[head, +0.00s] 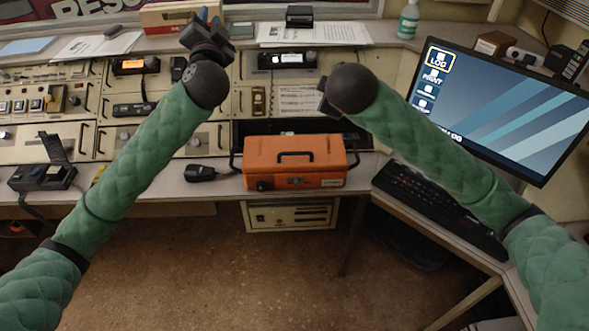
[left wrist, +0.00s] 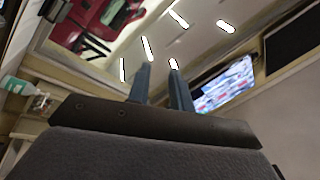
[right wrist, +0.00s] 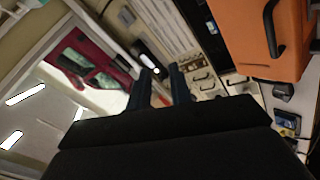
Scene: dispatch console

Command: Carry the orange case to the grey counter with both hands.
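The orange case (head: 294,164) sits upright on the front ledge of the console, with a dark handle on top and one at each side. It also shows at the upper right of the right wrist view (right wrist: 262,35). A greyish counter surface (head: 215,187) runs under and beside it; I cannot tell whether this is the grey counter named. My left gripper (head: 205,25) is raised up and left of the case, empty, its fingers apart (left wrist: 160,82). My right gripper (head: 323,98) is above the case's right side, mostly hidden by its wrist; its fingers are apart and empty (right wrist: 160,85).
A monitor (head: 500,105) and keyboard (head: 435,205) stand on the right desk. A black handset (head: 205,173) lies just left of the case. A telephone unit (head: 42,175) is at far left. Papers (head: 315,33) and a bottle (head: 408,20) are on the upper shelf. Floor (head: 210,270) is open in front.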

